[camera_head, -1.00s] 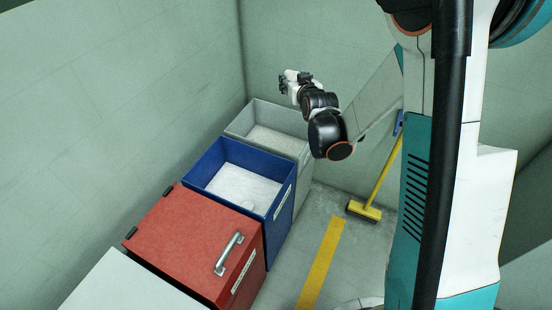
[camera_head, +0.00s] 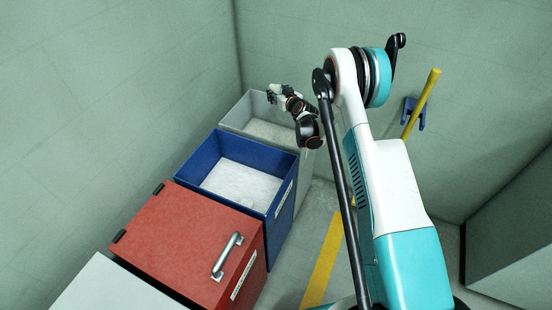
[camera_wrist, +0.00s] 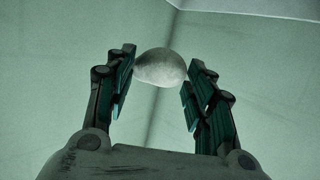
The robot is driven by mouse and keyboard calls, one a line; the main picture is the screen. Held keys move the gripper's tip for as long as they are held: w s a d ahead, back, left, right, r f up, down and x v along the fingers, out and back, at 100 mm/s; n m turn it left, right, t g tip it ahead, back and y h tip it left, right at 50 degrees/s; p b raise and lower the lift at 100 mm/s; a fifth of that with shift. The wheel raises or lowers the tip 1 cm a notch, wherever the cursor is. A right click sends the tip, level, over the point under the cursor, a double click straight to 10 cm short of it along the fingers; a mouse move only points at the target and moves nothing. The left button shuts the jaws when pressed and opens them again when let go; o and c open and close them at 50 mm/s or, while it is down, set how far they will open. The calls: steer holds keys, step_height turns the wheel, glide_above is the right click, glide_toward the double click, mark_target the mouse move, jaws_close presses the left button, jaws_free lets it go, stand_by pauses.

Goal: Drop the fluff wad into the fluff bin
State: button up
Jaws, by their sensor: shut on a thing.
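The fluff wad (camera_wrist: 160,67) is a pale grey, rounded lump between the two fingers of my gripper (camera_wrist: 160,85) in the wrist view. The fingers are shut on it. In the head view my gripper (camera_head: 271,95) is over the back of the open grey bin (camera_head: 305,158), above its rim. The wad cannot be made out clearly there. An open blue bin (camera_head: 283,212) stands in front of the grey one. Both have pale contents or floors. Their labels are too small to read, so I cannot tell which is the fluff bin.
A red bin with a closed lid (camera_head: 190,240) and silver handle stands in front of the blue one. A pale box (camera_head: 110,285) is nearest. Walls close in left and behind. A yellow broom handle (camera_head: 422,103) leans right; a yellow stripe (camera_head: 323,262) marks the floor.

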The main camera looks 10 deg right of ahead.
step_height(320, 180, down, 6)
steer(key=shift+r+b, duration=0.1)
steer(key=shift+b, duration=1)
steer(key=o, duration=0.9)
steer(key=v, duration=1.2)
